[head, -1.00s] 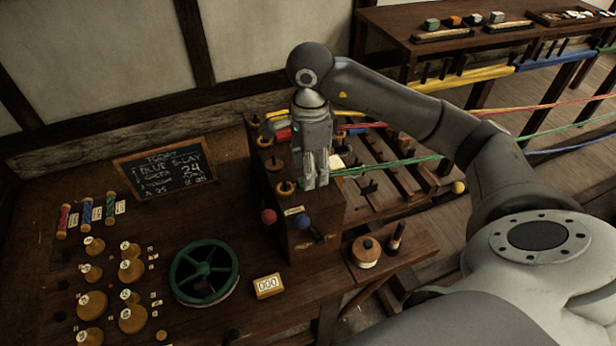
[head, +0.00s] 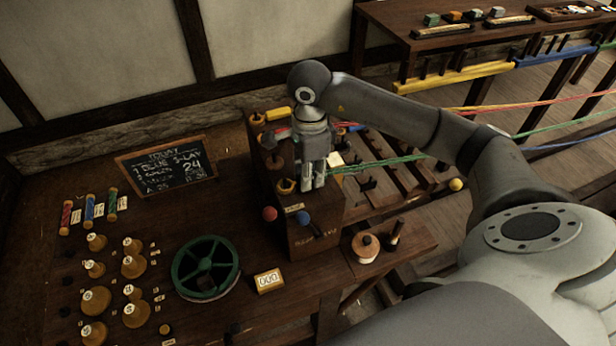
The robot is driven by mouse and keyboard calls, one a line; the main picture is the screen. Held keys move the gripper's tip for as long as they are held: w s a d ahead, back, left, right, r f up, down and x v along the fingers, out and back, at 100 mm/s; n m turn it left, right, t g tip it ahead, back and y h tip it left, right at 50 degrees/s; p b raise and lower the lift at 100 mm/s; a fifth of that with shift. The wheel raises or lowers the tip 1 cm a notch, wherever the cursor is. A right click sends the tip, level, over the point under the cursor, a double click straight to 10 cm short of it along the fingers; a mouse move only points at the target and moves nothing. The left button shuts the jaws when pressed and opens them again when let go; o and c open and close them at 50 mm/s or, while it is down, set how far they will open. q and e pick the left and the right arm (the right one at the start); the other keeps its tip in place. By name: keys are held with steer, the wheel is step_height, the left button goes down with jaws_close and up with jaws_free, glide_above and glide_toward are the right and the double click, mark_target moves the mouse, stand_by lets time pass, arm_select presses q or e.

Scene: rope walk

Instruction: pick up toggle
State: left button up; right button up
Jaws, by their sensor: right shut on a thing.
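My right gripper (head: 313,186) points down at the right side of the wooden head block (head: 312,233), where the green strands (head: 375,165) come in. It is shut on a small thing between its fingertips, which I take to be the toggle. The fingers hide almost all of it, so I cannot see its shape or whether it is clear of the block. My left gripper is not in view.
On the block are ring-based hooks (head: 286,186), a red-knobbed lever (head: 269,213) and a blue-knobbed lever (head: 303,218). Coloured strands run off right.

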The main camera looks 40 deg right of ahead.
steer(key=shift+r, duration=0.5)
step_height(320, 180, up, 2)
steer(key=shift+r+b, duration=0.1)
steer(key=shift+b, duration=0.4)
steer(key=s+a+r+b, duration=0.2)
steer(key=s+a+r, duration=0.1)
steer(key=s+r, duration=0.7)
steer(key=s, duration=0.3)
steer(key=shift+s+a, duration=0.15)
steer(key=shift+s, duration=0.15)
steer(key=shift+w, duration=0.1)
